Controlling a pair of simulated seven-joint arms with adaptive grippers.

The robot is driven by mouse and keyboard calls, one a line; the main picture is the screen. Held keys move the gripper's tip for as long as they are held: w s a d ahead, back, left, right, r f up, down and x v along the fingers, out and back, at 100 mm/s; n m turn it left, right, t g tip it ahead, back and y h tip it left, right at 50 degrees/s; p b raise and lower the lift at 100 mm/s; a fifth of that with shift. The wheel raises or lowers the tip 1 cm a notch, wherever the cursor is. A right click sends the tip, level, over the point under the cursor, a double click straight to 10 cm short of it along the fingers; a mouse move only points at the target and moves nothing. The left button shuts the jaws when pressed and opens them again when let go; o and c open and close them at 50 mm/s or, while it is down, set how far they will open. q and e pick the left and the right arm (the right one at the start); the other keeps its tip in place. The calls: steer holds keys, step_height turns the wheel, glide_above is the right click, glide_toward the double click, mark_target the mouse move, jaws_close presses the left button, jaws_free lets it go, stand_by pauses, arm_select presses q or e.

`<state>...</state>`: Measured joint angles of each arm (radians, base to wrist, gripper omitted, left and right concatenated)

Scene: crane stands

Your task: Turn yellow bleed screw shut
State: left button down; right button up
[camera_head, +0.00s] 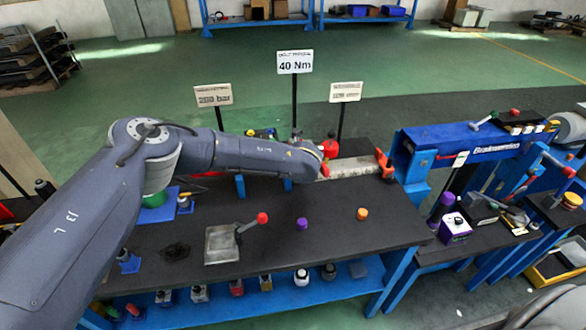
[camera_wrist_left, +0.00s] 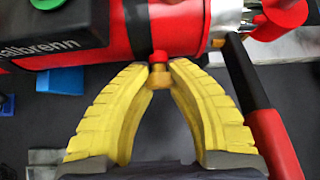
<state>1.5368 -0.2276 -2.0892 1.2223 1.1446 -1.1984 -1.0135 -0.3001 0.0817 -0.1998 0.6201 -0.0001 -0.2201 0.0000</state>
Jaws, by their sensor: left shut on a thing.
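The yellow bleed screw (camera_wrist_left: 160,77) shows in the left wrist view as a small brass-yellow piece below a red collar (camera_wrist_left: 159,57) on a red cylinder body (camera_wrist_left: 180,27). My left gripper (camera_wrist_left: 160,80) has its two yellow ribbed fingers closed together at the tips on the screw. The fingertips cover part of it, and its thread cannot be seen. In the head view my left arm reaches across the bench and hides the gripper and the screw. My right gripper is not in view.
A lever with a red grip (camera_wrist_left: 277,145) stands right of the fingers. A black box (camera_wrist_left: 50,25) is at upper left. A blue machine (camera_head: 470,140) stands right.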

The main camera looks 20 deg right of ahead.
arm_select(q)
steer(key=shift+w+r, duration=0.2)
steer(key=c, duration=1.6)
jaws_free()
steer(key=o, duration=0.5)
steer(key=shift+s+f, duration=0.15)
steer(key=v, duration=1.2)
